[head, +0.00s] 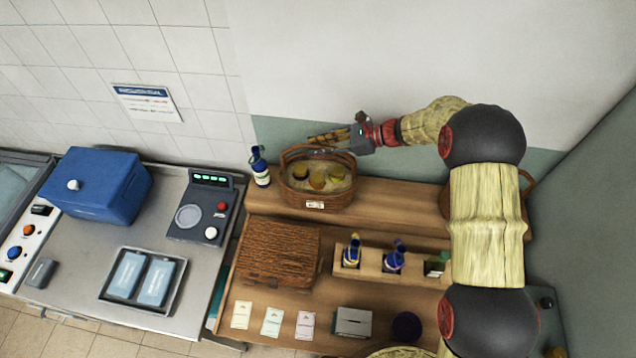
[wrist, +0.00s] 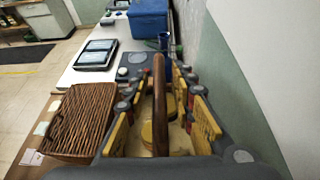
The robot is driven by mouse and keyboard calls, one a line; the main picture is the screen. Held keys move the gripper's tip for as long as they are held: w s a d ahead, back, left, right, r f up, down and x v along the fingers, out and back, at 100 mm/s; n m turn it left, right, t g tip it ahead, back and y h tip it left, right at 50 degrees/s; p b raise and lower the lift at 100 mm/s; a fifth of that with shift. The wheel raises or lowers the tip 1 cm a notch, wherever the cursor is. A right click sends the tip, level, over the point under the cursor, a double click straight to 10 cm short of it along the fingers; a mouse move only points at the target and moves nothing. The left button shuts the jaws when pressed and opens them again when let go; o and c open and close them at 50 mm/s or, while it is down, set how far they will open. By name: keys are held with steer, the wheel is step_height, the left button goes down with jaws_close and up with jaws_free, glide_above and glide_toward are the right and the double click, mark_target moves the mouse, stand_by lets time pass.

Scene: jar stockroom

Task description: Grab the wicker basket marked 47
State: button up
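An oval wicker basket (head: 293,190) with a hooped handle stands on the raised wooden shelf against the wall. It holds jars with yellowish lids and bears a small white tag on its front; the number is too small to read. My gripper (head: 330,137) reaches in from the right over the basket's top, at the handle. In the wrist view the brown handle (wrist: 159,85) runs between my spread fingers, with gaps on both sides. The gripper looks open and not closed on it. A yellow lid (wrist: 148,133) shows below between the fingers.
A blue-capped bottle (head: 260,167) stands just left of the basket. A flat, woven brown hamper (head: 278,253) and a bottle rack (head: 375,275) are in front, lower. Another brown handle (head: 528,185) shows partly behind my arm. The wall is close behind.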

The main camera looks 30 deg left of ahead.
jaws_close()
stand_by(0.8)
steer(key=shift+w+r, duration=0.1)
steer(key=shift+r, duration=0.05)
